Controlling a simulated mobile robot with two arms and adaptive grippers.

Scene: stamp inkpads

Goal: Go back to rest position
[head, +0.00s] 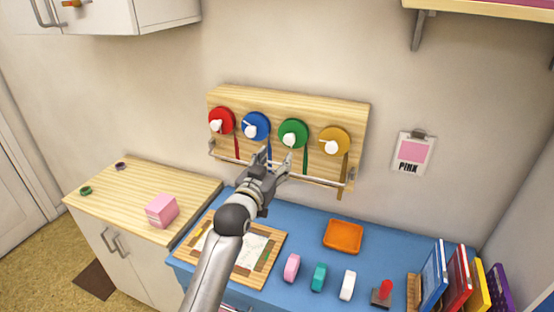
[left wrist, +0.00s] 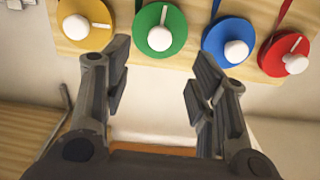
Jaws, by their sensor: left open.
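My left gripper (head: 276,163) is open and empty in the head view. It is raised in front of the wooden wall panel (head: 350,108), over the blue table. In the left wrist view its two fingers (left wrist: 157,85) are spread apart with nothing between them. The panel carries a red disc (head: 229,116), a blue disc (head: 262,119), a green disc (head: 301,128) and a yellow disc (head: 343,136), each with a white knob. The green disc (left wrist: 160,12) and blue disc (left wrist: 215,40) show beyond the fingertips. My right gripper is not seen.
The blue table (head: 385,256) holds an orange tray (head: 343,236), pink, teal and white pieces, a red-handled stamp (head: 382,293) and books at right. A pink box (head: 162,210) sits on the left wooden counter (head: 135,187). A clip holding a pink card (head: 413,152) hangs on the wall.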

